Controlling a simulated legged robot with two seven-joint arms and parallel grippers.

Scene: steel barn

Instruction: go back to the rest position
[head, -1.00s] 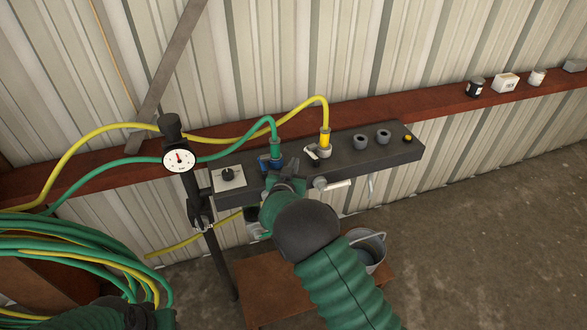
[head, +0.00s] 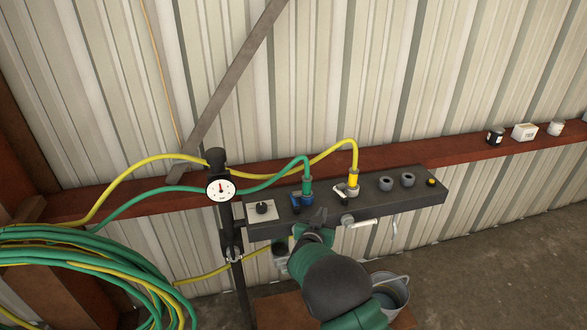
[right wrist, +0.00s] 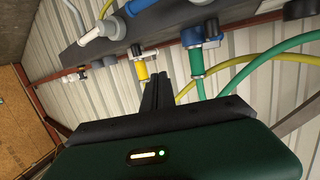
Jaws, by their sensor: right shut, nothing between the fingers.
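My right gripper (head: 320,214) is in front of the lower edge of a dark manifold bar (head: 412,189), just below the green hose's fitting. Its fingers are shut with nothing between them. In the right wrist view the shut fingers (right wrist: 157,84) point up toward the bar, between the yellow hose end (right wrist: 141,70) and the green hose end (right wrist: 196,64). Both hose ends sit on the bar's valves. My left gripper is not in view.
A pressure gauge (head: 220,188) on a post stands left of the bar. Coiled hoses (head: 85,255) hang at the left. A bucket (head: 393,291) stands below the bar. Small containers (head: 524,132) line the red beam at right. The floor at right is clear.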

